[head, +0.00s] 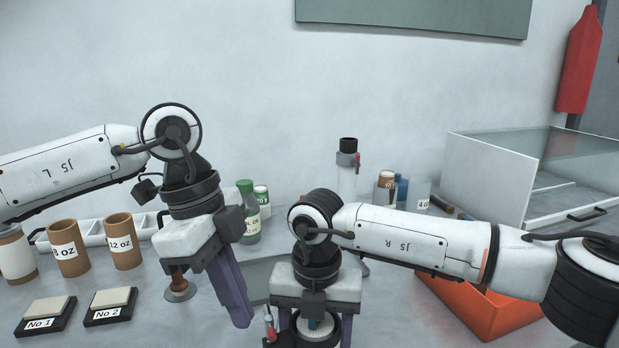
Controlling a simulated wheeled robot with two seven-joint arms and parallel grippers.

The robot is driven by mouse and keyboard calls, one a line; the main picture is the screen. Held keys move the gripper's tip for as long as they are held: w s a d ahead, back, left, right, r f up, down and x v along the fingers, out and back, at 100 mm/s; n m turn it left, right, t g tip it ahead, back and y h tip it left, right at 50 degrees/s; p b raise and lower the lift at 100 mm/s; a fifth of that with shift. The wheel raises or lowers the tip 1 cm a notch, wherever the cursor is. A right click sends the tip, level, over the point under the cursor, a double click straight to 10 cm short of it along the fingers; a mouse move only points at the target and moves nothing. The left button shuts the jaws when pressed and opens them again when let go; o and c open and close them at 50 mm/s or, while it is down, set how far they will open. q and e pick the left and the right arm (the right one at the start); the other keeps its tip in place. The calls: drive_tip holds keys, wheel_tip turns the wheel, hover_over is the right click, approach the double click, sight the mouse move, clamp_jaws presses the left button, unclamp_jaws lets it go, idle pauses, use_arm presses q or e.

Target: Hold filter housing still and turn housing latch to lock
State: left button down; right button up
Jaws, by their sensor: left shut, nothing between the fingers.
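A dark round housing with a ribbed pale centre (317,327) is at the bottom edge, partly hidden under my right gripper and cut off by the frame. A small latch-like part with a red handle (269,324) stands just left of it. My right gripper (316,335) points down over the housing, with a finger on each side; I cannot tell whether they touch it. My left gripper (240,316), with purple fingers, is shut and empty. It points down to the left of the red-handled part, apart from it.
A white cylinder with a black top and red clamp (347,180) stands behind. Brown cups (68,250), blocks No 1 (45,315) and No 2 (110,305) are left. A green bottle (248,215) is behind my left gripper. An orange bin (480,312) and glass case (490,180) are right.

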use_arm(q)
drive_tip(key=shift+w, duration=0.35)
idle(0.3)
drive_tip(key=shift+w+d, duration=0.15)
drive_tip(key=shift+w, duration=0.55)
drive_tip(key=shift+w+d, duration=0.1)
drive_tip(key=shift+w, duration=0.15)
idle(0.4)
wheel_tip(320, 180, up, 6)
drive_tip(key=shift+w+a, duration=0.2)
drive_tip(key=shift+a, duration=0.1)
idle(0.4)
